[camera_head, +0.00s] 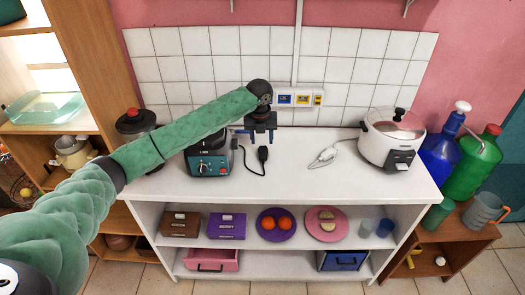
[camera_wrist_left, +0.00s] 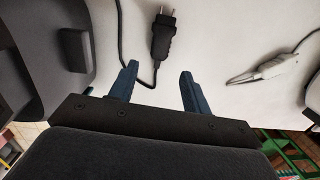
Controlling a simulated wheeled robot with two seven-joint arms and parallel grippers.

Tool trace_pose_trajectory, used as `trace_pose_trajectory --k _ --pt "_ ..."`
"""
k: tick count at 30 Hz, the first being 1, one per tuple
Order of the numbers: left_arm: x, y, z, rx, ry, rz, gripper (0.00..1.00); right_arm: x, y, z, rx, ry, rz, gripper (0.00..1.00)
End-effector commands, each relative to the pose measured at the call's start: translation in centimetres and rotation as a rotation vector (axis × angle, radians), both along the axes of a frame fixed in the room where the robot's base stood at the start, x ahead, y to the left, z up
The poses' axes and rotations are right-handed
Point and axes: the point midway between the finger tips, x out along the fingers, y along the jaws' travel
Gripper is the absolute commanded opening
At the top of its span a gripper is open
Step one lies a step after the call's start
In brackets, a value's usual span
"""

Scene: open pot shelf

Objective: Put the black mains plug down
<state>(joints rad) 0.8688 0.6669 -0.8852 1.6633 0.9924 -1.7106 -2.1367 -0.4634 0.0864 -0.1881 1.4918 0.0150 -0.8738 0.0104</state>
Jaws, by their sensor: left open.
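The black mains plug (camera_head: 263,154) lies on the white counter top (camera_head: 300,170), with its dark cord running left toward the blender-like appliance (camera_head: 210,160). In the left wrist view the plug (camera_wrist_left: 162,38) lies on the white surface with its prongs pointing up the picture. My left gripper (camera_head: 262,138) is open, pointing down at the counter just beside the plug in the picture. In the wrist view its two blue fingers (camera_wrist_left: 158,72) are spread and empty, with the plug beyond the tips and its cord passing between them. My right gripper is not in view.
A socket strip (camera_head: 298,98) is on the tiled wall behind. Blue (camera_head: 441,150) and green (camera_head: 475,165) bottles stand at the right. The counter's front middle is clear.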

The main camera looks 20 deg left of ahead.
Motion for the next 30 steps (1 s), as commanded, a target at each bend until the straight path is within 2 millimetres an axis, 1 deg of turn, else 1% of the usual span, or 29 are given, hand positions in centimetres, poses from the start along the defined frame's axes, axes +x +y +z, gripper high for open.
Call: trace_pose_trajectory --k 4,10,15,26,30 --pt "-0.2 0.0 2.3 0.000 -0.003 0.000 0.48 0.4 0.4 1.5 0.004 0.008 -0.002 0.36" --pt "-0.4 0.0 4.2 0.000 -0.001 0.000 0.48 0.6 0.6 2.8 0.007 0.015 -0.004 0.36" --pt "-0.5 0.1 4.6 0.001 0.000 0.000 0.48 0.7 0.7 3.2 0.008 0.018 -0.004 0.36" --pt "-0.5 0.1 4.6 0.000 0.000 0.000 0.48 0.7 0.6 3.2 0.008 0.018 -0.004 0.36" --pt "-0.5 0.1 4.6 0.001 0.001 0.000 0.48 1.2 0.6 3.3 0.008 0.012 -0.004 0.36"
